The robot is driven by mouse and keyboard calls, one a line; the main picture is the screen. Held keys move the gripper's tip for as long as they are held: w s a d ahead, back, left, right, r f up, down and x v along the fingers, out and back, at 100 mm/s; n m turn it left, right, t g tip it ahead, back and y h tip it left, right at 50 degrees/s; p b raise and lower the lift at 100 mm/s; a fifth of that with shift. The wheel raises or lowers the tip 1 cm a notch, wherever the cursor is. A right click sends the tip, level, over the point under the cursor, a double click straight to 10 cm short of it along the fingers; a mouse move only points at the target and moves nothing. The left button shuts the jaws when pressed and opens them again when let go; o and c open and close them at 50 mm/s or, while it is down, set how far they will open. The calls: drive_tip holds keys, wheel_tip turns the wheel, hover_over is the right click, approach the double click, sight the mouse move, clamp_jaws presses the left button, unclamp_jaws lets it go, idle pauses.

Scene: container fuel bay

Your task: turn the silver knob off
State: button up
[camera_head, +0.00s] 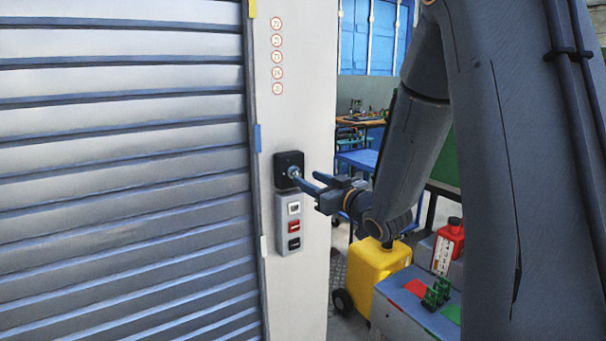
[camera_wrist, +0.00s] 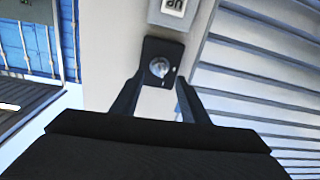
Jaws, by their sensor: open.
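The silver knob (camera_head: 294,172) sits on a black square plate (camera_head: 283,160) on the pale post beside the shutter. In the wrist view the round silver knob (camera_wrist: 160,67) shows near the middle top on its black plate (camera_wrist: 170,48). My gripper (camera_head: 305,182) is at the plate, coming from the right, with its fingertips close to the knob. In the wrist view my gripper (camera_wrist: 158,98) is open, with one finger on each side below the knob. The knob appears between or just beyond the fingertips; I cannot tell whether they touch it.
Below the plate is a grey switch panel (camera_head: 289,222) with white, red and black switches. A slatted shutter (camera_head: 120,170) fills the left. A yellow wheeled container (camera_head: 378,268), a red canister (camera_head: 449,240) and a grey box (camera_head: 395,312) stand at the lower right.

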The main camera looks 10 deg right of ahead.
sight(298, 174)
drive_tip(key=shift+p+x, duration=0.5)
drive_tip(key=shift+x, duration=1.75)
drive_tip(key=shift+c, duration=0.2)
clamp_jaws()
